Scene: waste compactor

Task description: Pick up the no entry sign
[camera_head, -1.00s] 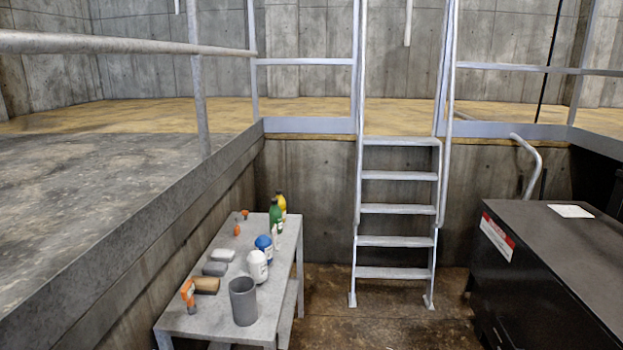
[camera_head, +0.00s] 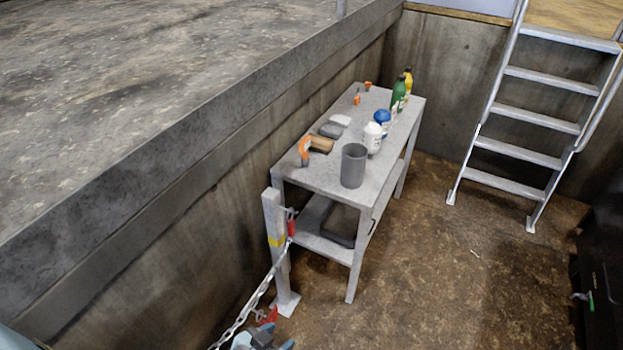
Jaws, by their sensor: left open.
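I cannot make out a no entry sign in this view. A metal chain (camera_head: 252,300) runs from a short grey post (camera_head: 272,235) down toward the bottom edge. A red clip (camera_head: 291,228) sits at the post end of the chain, and another red piece (camera_head: 268,316) shows lower down. My left gripper (camera_head: 264,342) shows only in part at the bottom edge, close to the chain. It is open, and I see nothing held in it. My right gripper is not in view.
A grey table (camera_head: 333,178) with bottles, a grey cup (camera_head: 353,166) and small items stands beside the raised concrete ledge (camera_head: 150,170). A metal ladder (camera_head: 540,120) is at the right. The brown floor (camera_head: 440,270) between is mostly clear.

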